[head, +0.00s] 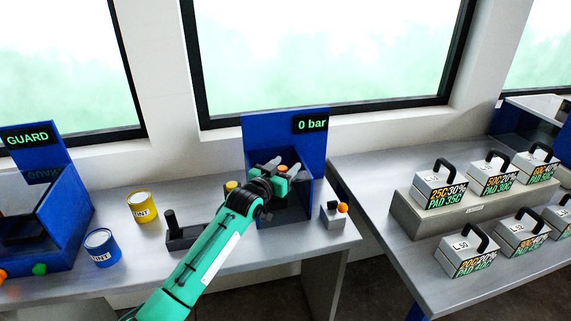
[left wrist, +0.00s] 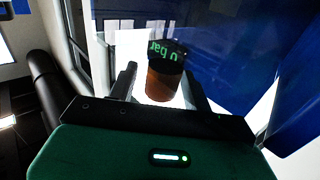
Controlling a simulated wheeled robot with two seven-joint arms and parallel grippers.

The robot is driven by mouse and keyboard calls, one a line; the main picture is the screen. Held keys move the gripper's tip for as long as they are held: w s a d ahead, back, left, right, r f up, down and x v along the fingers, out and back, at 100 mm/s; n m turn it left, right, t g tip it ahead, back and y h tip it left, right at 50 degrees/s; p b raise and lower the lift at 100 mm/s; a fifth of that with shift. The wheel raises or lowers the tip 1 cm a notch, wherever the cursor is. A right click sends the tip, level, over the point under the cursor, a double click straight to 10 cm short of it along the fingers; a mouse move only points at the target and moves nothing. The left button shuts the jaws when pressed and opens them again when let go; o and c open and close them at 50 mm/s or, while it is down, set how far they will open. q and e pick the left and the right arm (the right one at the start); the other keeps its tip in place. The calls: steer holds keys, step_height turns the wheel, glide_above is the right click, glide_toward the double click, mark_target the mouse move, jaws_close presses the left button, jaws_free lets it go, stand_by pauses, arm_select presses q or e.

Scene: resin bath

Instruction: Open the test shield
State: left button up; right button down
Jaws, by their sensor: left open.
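The blue test station (head: 318,155) with a "0 bar" display stands near the right end of the middle bench. It has a tall back panel and blue side walls. My left gripper (head: 282,170) is at its front opening, with its jaws open. A small orange part shows between the fingers in the head view. In the left wrist view a brown-orange cylinder (left wrist: 162,82) stands between the open fingers (left wrist: 160,86), apart from both as far as I can see. My arm hides much of the station's front, and I cannot make out the shield's edges. My right gripper is not in view.
A small box with an orange knob (head: 342,208) stands right of the station. A dark lever block (head: 186,238), a yellow can (head: 142,207) and a blue can (head: 102,248) stand left. The guard station (head: 70,222) is far left. Handled blocks (head: 440,187) fill the right bench.

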arm_select(q)
steer(key=shift+w+d, duration=0.15)
steer(key=shift+w, duration=0.1)
steer(key=shift+c, duration=0.2)
jaws_close()
steer(key=shift+r+p, duration=0.5)
steer(key=shift+p, duration=0.15)
steer(key=r+n+g+p, duration=0.1)
steer(key=r+p, duration=0.1)
steer(key=w+r+n+g+p, duration=0.1)
steer(key=p, duration=0.2)
steer(key=w+a+r+g+y+p, duration=0.1)
steer(key=r+p, duration=0.1)
steer(key=shift+w+r+n+p, duration=0.2)
steer(key=shift+r+n+p, duration=0.1)
steer(key=shift+n, duration=0.1)
steer(key=shift+w+a+r+n+g+p, duration=0.15)
steer(key=shift+w+r+n+g+p, duration=0.2)
steer(key=shift+w+r+g+p, duration=0.2)
steer(key=shift+w+a+r+n+g+p, duration=0.15)
steer(key=shift+w+r+n+g+p, duration=0.2)
steer(key=shift+w+r+g+p, duration=0.15)
